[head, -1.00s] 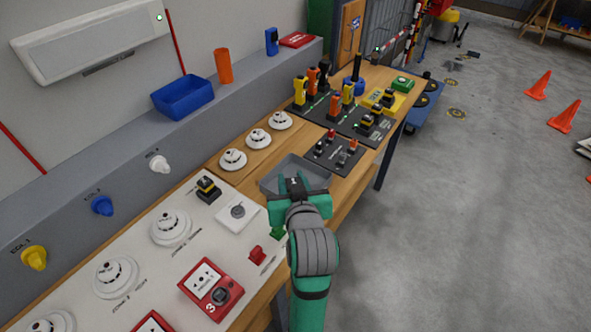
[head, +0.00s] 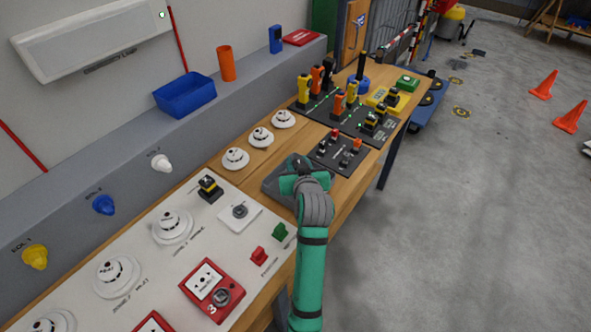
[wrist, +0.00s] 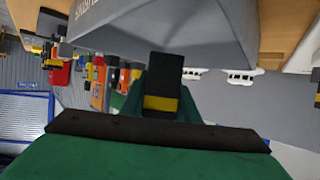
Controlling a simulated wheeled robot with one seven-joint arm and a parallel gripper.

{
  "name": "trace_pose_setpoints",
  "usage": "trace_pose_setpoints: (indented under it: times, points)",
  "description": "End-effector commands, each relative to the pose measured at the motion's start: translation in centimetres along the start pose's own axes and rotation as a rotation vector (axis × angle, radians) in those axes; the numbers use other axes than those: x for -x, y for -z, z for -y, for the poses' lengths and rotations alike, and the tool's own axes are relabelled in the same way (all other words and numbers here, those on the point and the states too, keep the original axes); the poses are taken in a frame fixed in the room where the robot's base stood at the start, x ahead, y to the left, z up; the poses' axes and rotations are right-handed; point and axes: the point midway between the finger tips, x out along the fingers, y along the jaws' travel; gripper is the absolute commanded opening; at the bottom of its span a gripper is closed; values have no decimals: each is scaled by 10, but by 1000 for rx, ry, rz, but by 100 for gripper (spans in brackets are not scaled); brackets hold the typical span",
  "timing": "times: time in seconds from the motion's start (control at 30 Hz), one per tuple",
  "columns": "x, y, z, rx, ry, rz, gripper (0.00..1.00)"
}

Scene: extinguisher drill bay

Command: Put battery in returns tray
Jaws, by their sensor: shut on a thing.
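The returns tray (head: 273,188) is a grey, shallow tray on the bench, partly hidden behind my gripper. It shows large and upside down in the wrist view (wrist: 205,32), with part of its lettering at the left. My gripper (head: 299,174) is over the tray area in the head view. In the wrist view my gripper (wrist: 162,98) is shut on the battery (wrist: 165,70), a black block with a yellow band. The battery overlaps the tray's grey side in that view; whether they touch I cannot tell. The head view mostly hides the battery.
A dark switch panel (head: 341,157) lies just beyond the tray. White detectors (head: 236,158) stand at its left. Several radios and black-yellow blocks stand on a charger board (head: 340,117) farther back. A white panel (head: 140,225) with detectors and call points fills the near bench.

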Motion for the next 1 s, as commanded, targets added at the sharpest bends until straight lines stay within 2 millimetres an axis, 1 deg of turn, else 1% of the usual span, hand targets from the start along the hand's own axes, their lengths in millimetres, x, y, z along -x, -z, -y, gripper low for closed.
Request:
trace_pose_setpoints:
  times: [0.17, 0.3, 0.4, 0.77, 0.8, 0.87, 0.9, 1.0]
  points:
    - [-10, -4, 1, 1, 3, -1, 0]
    - [-17, -22, 4, 1, 6, 0, 0]
    - [-21, -32, 4, 3, 7, 0, 0]
    - [-22, -34, 5, 3, 7, -2, 0]
    - [-23, -35, 4, 3, 7, -1, 30]
    - [-23, -35, 4, 3, 7, -1, 45]
    - [-23, -35, 4, 2, 6, -1, 47]
    - [-22, -35, 3, 2, 5, -1, 47]
